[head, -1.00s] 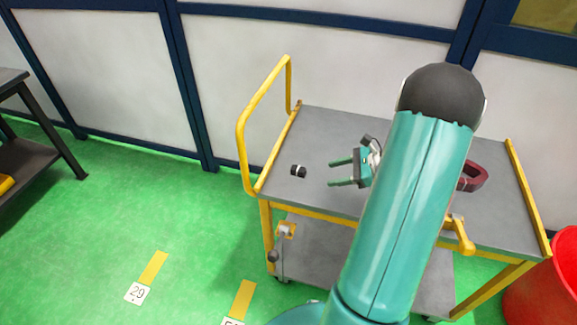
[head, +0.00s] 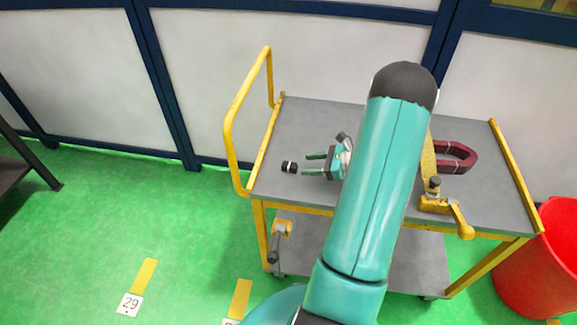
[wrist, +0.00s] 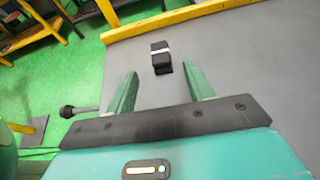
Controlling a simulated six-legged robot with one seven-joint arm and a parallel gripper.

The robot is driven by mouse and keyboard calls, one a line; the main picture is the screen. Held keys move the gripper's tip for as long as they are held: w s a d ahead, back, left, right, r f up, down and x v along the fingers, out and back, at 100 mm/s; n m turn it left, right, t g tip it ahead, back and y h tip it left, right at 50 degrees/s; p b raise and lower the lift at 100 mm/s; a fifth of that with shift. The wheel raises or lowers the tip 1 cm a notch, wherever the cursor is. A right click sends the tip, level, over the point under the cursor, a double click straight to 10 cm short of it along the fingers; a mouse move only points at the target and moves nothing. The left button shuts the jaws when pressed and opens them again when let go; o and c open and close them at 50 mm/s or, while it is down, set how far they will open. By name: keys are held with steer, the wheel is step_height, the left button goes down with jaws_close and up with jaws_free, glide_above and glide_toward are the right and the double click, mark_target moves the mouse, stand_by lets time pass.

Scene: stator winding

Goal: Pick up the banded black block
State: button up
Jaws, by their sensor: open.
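The banded black block (head: 289,167) is small and dark with a pale band. It lies on the grey top of the yellow-framed cart (head: 285,195), near the left end. My gripper (head: 309,164) is just right of the block, open and empty, with its two green fingers pointing left toward it. In the wrist view, the block (wrist: 161,57) is beyond the fingertips, roughly between their lines and slightly right of the middle. The fingers (wrist: 163,75) do not touch it.
A yellow handle (head: 232,130) rises at the cart's left end. A dark red horseshoe-shaped piece (head: 459,157) and a yellow clamp-like tool (head: 443,204) are on the right side of the top. A red bin (head: 545,265) stands right of the cart. Cart top around the block is clear.

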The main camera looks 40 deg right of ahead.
mark_target(291, 164)
steer(key=x, duration=0.7)
steer(key=shift+w+a, duration=0.2)
steer(key=shift+w, duration=0.2)
steer(key=c, duration=1)
steer(key=shift+c, duration=0.2)
